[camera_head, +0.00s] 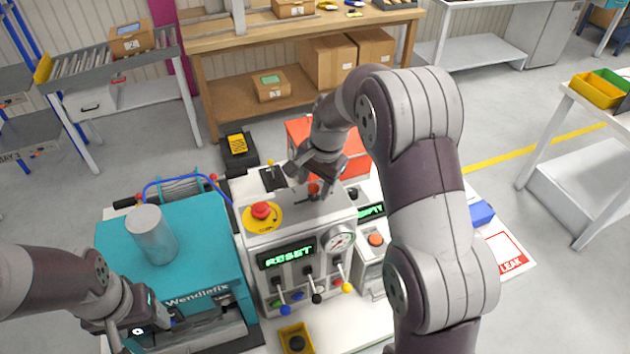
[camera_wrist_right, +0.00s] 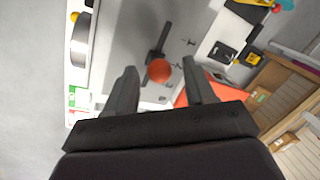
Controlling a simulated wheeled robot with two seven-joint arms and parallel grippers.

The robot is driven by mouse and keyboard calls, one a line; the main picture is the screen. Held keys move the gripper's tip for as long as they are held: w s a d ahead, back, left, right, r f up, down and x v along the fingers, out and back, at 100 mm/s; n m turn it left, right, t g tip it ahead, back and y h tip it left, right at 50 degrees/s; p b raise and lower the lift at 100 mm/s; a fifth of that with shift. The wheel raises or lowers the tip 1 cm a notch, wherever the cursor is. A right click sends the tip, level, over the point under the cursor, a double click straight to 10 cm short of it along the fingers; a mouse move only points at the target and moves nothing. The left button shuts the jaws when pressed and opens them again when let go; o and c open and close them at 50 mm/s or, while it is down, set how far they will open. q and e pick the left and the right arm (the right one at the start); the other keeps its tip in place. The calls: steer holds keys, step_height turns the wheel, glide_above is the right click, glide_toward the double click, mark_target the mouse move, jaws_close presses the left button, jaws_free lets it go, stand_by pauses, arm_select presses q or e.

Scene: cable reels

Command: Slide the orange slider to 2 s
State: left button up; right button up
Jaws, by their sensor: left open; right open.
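The orange slider knob (camera_head: 313,188) sits on the top panel of the grey machine (camera_head: 250,222), at a dark slot. It also shows in the right wrist view (camera_wrist_right: 159,70), with a dark slot and small scale marks around it. My right gripper (camera_head: 306,182) is open above the knob. In the wrist view its two fingers flank the knob, one on each side, and I cannot tell how far above it they are. The scale numbers are too small to read. My left gripper (camera_head: 150,332) is open and empty at the lower left, by the teal machine (camera_head: 205,240).
A red emergency button (camera_head: 261,210) on a yellow base is left of the knob. A display (camera_head: 287,254) reads "RESET", with a gauge (camera_head: 339,240) and several coloured levers below. A red-orange box (camera_head: 300,130) stands behind. My right arm hides part of the bench.

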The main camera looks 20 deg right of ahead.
steer(key=shift+r, duration=0.3)
steer(key=r, duration=0.1)
steer(key=r+b, duration=0.2)
steer(key=shift+s+d+r, duration=0.25)
steer(key=shift+s+r, duration=0.05)
step_height(320, 180, up, 3)
step_height(320, 180, up, 5)
steer(key=p, duration=0.5)
glide_above(315, 184)
steer(key=s+d, duration=0.1)
steer(key=s, duration=0.1)
steer(key=shift+s+d+r, duration=0.1)
steer(key=shift+d+r, duration=0.05)
steer(key=shift+d, duration=0.05)
